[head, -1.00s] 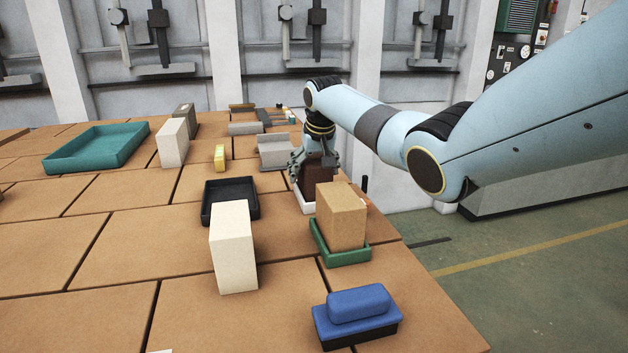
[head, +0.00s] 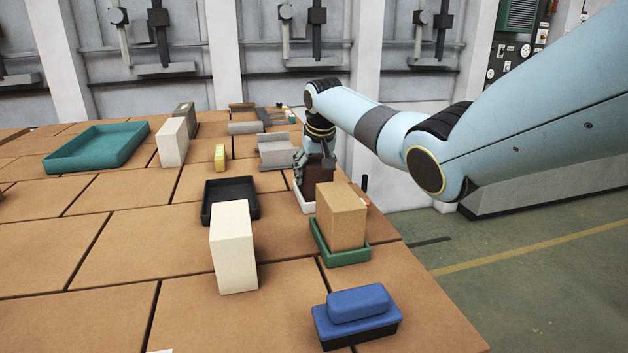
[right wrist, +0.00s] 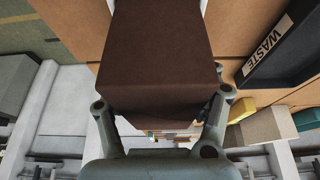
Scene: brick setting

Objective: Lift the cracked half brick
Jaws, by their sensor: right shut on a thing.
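A dark brown brick (head: 318,180) stands at a white tray (head: 304,204) near the right edge of the table; its lower part is partly hidden behind a tan brick. My right gripper (head: 314,166) is shut on the dark brown brick from above. In the right wrist view the dark brown brick (right wrist: 162,60) fills the space between the two fingers of my right gripper (right wrist: 162,118). I cannot make out a crack on it, nor whether it is clear of the tray. My left gripper is not in view.
A tan brick (head: 341,215) in a green tray (head: 346,257) stands just in front. A cream brick (head: 233,247) stands by a black tray (head: 231,212), marked WASTE in the wrist view. A blue-topped tool (head: 357,312) lies nearest.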

